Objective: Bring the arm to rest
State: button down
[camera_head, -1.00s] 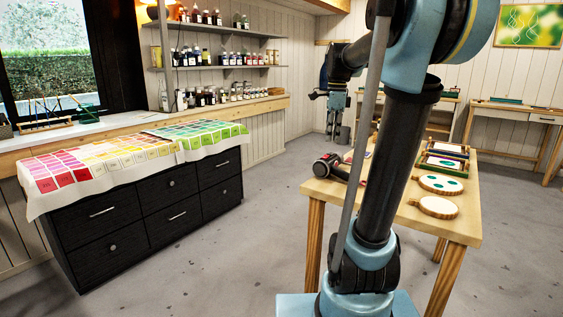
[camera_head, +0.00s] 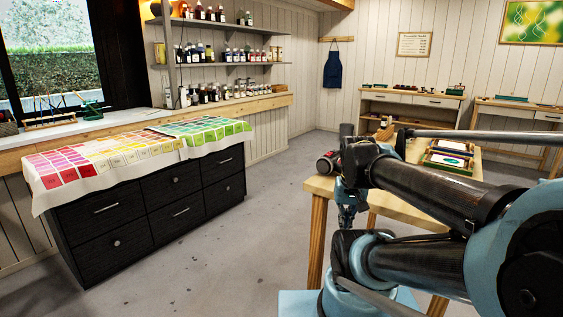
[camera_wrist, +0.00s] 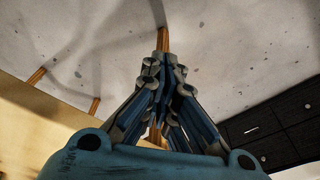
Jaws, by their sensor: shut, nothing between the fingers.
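My arm is folded low in the right half of the head view, with its upper links running toward the right edge. My gripper (camera_head: 346,218) hangs fingers down in front of the wooden worktable (camera_head: 319,190), close to its near left leg. In the wrist view my gripper (camera_wrist: 163,66) has its fingers drawn together, shut, with nothing between them. Grey floor lies beneath and beyond the fingertips. My arm hides part of the worktable and some of what stands on it.
The black drawer cabinet (camera_head: 125,223) with colour charts (camera_head: 95,160) stands at left. It shows at right in the wrist view (camera_wrist: 285,125). A tray (camera_head: 447,158) is on the worktable. Shelves with bottles (camera_head: 225,62) line the back. Floor between cabinet and worktable is clear.

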jog(key=shift+s+f+n, duration=0.35)
jog(key=shift+f, duration=0.25)
jog(key=shift+s+f+n, duration=0.35)
jog(key=shift+f, duration=0.25)
